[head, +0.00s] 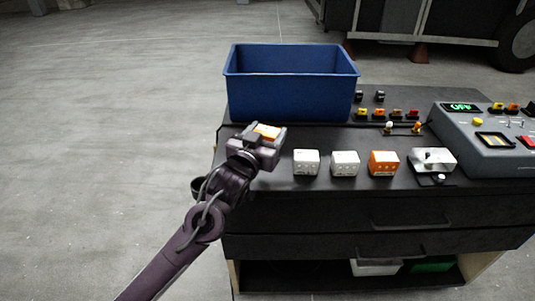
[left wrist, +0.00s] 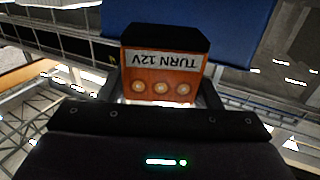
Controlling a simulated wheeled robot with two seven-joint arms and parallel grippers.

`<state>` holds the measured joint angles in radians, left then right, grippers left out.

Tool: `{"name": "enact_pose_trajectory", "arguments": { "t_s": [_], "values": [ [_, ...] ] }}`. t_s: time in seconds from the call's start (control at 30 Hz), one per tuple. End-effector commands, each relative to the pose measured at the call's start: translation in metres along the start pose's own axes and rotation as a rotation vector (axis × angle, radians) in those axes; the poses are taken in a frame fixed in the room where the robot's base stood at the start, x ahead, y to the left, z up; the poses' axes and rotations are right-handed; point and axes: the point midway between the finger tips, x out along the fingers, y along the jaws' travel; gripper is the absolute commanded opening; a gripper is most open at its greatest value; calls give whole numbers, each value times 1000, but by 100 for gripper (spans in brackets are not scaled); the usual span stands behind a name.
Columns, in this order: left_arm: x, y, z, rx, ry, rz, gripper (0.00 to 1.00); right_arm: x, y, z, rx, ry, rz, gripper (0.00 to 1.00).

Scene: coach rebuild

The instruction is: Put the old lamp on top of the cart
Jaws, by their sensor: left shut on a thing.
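My left gripper (head: 262,140) is above the left front part of the black cart top (head: 310,140), in front of the blue bin. It is shut on an orange block (head: 268,131), mostly hidden by the gripper in the head view. In the left wrist view the orange block (left wrist: 161,80) sits between the fingers, with a dark end, pale round spots and an upside-down label reading "TURN 12V". I cannot tell whether this block is the old lamp; nothing else is clearly marked as it. My right gripper is not in view.
The blue bin (head: 290,98) stands at the cart's back left. Two white blocks (head: 306,163) (head: 345,164), an orange block (head: 383,163) and a metal fixture (head: 432,160) line the front. Small connectors (head: 380,113) and a grey control box (head: 485,140) showing "OFF" are to the right.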

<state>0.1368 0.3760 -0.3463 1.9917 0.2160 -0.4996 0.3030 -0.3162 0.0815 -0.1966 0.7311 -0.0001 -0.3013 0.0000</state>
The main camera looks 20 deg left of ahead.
Motion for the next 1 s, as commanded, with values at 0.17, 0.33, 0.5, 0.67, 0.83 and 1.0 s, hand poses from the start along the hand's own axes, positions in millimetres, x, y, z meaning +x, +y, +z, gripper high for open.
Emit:
{"name": "enact_pose_trajectory", "arguments": {
  "t_s": [0.17,0.33,0.5,0.67,0.83,1.0],
  "values": [
    [0,0,20,0,1,0,33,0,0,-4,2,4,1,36],
    [0,0,41,1,-1,0,33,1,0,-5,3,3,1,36],
    [0,0,62,0,0,0,33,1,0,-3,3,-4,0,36],
    [0,0,64,0,4,1,33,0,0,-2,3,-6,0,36],
    [0,0,64,0,3,1,33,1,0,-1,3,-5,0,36],
    [0,0,67,0,2,1,70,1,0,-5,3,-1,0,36]
  ]
}}
